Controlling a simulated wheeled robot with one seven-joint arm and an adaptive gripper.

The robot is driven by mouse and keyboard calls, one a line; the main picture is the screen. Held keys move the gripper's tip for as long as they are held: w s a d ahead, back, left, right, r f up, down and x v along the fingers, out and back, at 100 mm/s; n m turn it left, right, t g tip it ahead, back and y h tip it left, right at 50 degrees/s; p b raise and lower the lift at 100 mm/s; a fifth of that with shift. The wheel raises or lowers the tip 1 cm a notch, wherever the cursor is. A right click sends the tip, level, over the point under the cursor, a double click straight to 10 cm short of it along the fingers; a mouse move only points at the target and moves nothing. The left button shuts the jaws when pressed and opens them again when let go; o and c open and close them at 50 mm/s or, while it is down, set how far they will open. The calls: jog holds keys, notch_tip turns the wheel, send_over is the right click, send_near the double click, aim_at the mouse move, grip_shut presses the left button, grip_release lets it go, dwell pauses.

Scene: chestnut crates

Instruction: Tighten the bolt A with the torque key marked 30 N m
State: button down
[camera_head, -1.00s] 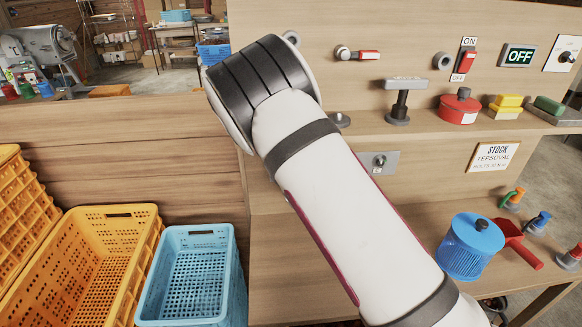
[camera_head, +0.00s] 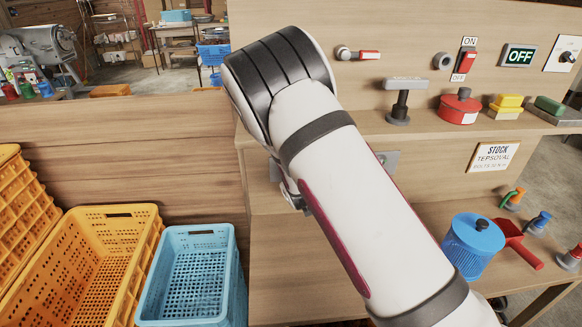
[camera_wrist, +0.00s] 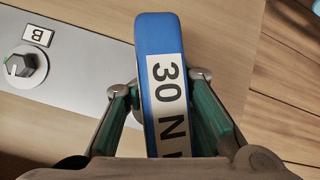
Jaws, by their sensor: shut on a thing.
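In the wrist view my gripper (camera_wrist: 164,88) is shut on a blue torque key (camera_wrist: 154,35), whose white label reads "30 N" before it is cut off. A grey metal plate (camera_wrist: 75,70) lies to the left under the key, with a bolt (camera_wrist: 20,65) next to a label B (camera_wrist: 38,36). A round grey part shows behind the key's left side; I cannot tell whether it is bolt A. No label A is visible. In the head view my gripper (camera_head: 291,192) is mostly hidden behind my arm, in front of the bench. The plate's right end (camera_head: 391,162) shows past the arm.
A shelf holds a grey stand (camera_head: 400,102), a red pot (camera_head: 460,107) and yellow blocks (camera_head: 508,102). A blue lidded basket (camera_head: 472,246) and red scoop (camera_head: 519,243) stand at right. Blue (camera_head: 192,272) and yellow (camera_head: 90,262) crates are at left. The bench front is clear.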

jog(key=shift+d+r+n+t+h, duration=0.15)
jog(key=shift+d+n+h, duration=0.2)
jog(key=shift+n+h, duration=0.65)
jog(key=shift+d+r+n+t+h, duration=0.15)
jog(key=shift+d+n+h, duration=0.15)
jog(key=shift+n+h, duration=0.65)
jog(key=shift+f+h, duration=0.1)
jog(key=shift+h, duration=0.15)
jog(key=shift+h, duration=0.3)
jog(key=shift+d, duration=0.1)
jog(key=shift+a+f+m+y, duration=0.1)
jog(key=shift+a+m+y, duration=0.2)
jog(key=shift+m+y, duration=0.45)
jog(key=shift+a+f+m+y, duration=0.1)
jog(key=shift+a+m+y, duration=0.15)
jog(key=shift+m+y, duration=0.5)
